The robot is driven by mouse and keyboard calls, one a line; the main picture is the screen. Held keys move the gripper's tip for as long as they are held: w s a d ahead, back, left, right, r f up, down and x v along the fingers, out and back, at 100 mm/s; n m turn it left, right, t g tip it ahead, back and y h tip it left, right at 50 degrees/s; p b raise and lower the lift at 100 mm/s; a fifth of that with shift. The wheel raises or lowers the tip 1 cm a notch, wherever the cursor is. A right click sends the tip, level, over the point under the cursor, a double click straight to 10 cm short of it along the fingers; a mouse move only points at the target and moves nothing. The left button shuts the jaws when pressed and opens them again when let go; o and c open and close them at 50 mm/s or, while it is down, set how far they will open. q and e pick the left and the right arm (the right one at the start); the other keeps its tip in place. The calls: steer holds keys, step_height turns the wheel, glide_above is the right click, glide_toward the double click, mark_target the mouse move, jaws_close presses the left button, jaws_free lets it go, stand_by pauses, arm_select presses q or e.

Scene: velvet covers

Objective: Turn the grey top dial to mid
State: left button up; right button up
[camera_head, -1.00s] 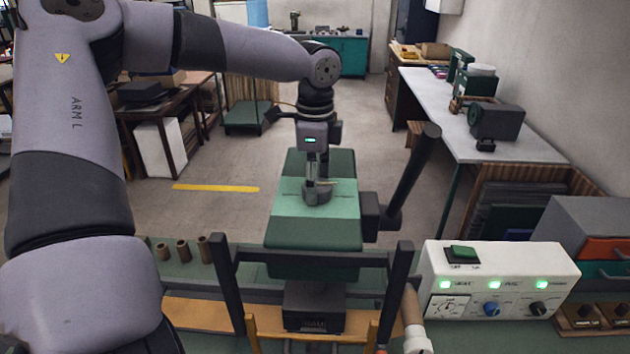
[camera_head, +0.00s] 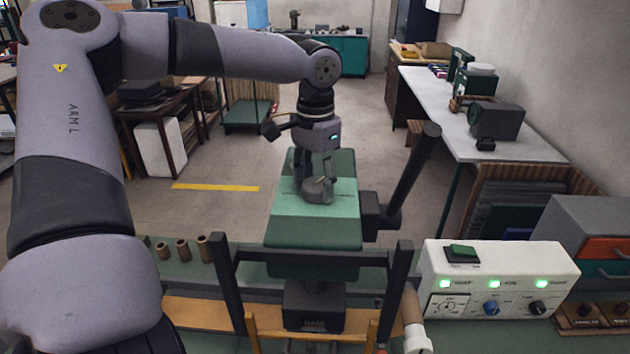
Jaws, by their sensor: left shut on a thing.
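The grey top dial (camera_head: 319,192) sits on the light green top face of a green machine (camera_head: 316,222) in the middle of the view. My left gripper (camera_head: 315,183) points down from above and is shut on the dial. Its fingers hide part of the dial, and the dial's markings are too small to read. My right gripper is not in view.
A dark lever (camera_head: 412,176) rises at the machine's right side. A white control box (camera_head: 498,280) with green lights and knobs stands at the lower right. Dark upright posts (camera_head: 227,282) stand in front of the machine. Several brown cylinders (camera_head: 182,250) stand at the left.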

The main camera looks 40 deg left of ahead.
mark_target(316, 185)
arm_select(q)
steer(key=n, duration=0.6)
steer(key=shift+d, duration=0.1)
steer(key=shift+n, duration=0.4)
steer(key=o, duration=1.2)
steer(key=shift+c, duration=0.2)
step_height(316, 185, up, 12)
stand_by(0.5)
